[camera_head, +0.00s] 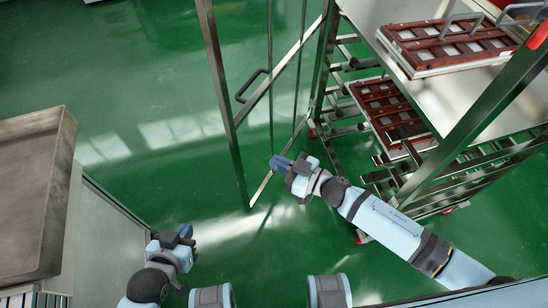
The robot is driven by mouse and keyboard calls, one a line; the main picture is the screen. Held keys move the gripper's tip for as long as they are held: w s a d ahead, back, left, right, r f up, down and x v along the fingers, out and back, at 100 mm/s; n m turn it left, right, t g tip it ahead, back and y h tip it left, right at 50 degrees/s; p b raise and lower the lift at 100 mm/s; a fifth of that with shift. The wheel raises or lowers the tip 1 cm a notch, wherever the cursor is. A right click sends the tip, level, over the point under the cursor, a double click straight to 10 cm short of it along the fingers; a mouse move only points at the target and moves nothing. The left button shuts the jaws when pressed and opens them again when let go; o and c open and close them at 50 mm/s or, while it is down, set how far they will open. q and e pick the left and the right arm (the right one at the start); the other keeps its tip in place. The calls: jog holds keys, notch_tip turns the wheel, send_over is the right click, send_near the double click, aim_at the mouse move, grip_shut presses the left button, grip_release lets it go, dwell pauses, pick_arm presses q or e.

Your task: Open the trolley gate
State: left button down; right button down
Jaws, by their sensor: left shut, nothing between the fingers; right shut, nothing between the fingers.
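The trolley gate (219,82) is a tall metal frame with thin upright bars and a black handle (251,86) near its free left post. It stands swung out from the trolley (324,62), leaving the shelf side at right uncovered. My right gripper (278,162) is shut and empty, close to the gate's lower bar in the picture; whether they touch I cannot tell. My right arm reaches in from the lower right, in front of the trolley. My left gripper (180,236) is shut and empty at the lower left, well apart from the gate.
The trolley holds dark red-brown trays (452,44) on a pale upper shelf and on rails (386,110) below. A grey-brown worn bin or table top (30,190) stands at the left edge. Green floor (150,70) is clear between it and the gate.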

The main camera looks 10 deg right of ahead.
aim_at(235, 143)
jog(key=b+x, duration=0.1)
jog(key=x, duration=0.9)
pick_arm(q)
jog(key=shift+w, duration=0.1)
pick_arm(e)
jog(key=shift+w+a, duration=0.3)
jog(key=shift+a, duration=0.2)
pick_arm(q)
jog(key=shift+f, duration=0.1)
pick_arm(e)
jog(key=shift+w+a, duration=0.1)
